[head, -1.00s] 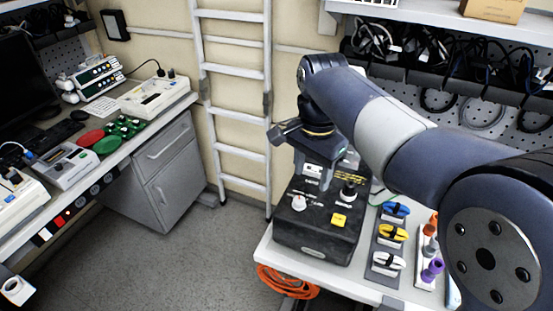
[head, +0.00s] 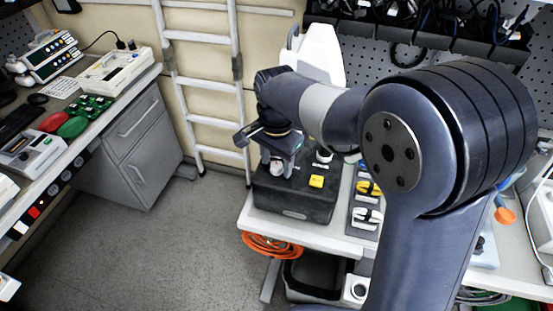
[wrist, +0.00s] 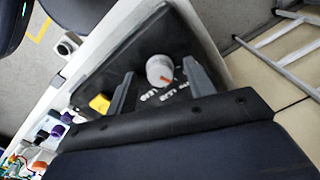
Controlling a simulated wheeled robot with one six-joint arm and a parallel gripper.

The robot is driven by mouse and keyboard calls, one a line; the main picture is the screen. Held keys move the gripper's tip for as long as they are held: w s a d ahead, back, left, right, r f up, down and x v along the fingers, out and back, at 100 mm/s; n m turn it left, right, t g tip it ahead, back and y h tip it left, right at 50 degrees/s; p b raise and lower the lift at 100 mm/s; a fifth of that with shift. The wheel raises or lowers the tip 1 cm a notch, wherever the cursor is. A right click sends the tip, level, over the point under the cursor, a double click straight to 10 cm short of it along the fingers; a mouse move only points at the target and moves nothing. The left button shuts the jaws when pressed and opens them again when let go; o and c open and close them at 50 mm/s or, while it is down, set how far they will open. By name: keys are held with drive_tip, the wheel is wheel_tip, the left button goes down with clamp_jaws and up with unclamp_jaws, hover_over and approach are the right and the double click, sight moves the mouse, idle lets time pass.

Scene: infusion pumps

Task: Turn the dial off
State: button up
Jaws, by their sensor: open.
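The dial is a round white knob on top of a black box (head: 295,208). In the wrist view the dial (wrist: 159,72) shows a red-orange pointer mark, with white lettering on the panel beside it. My gripper (wrist: 160,76) is open, with one finger on each side of the dial and a visible gap to both. In the head view my gripper (head: 277,162) is right over the dial (head: 277,169), partly hiding it. I cannot tell how far down the fingers reach.
A yellow button (head: 316,181) and a second, dark knob with a white base (head: 323,156) sit on the same box. Yellow and white clips (head: 368,215) lie on a tray to its right. A ladder (head: 205,95) stands behind, left.

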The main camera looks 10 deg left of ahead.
drive_tip(key=shift+c, duration=0.4)
drive_tip(key=c, duration=0.9)
drive_tip(key=shift+n, duration=0.3)
drive_tip(key=n, duration=0.3)
drive_tip(key=shift+n+p, duration=0.3)
drive_tip(key=shift+p, duration=0.05)
drive_tip(key=n, duration=0.4)
drive_tip(key=shift+n, duration=0.3)
drive_tip(key=o, duration=1)
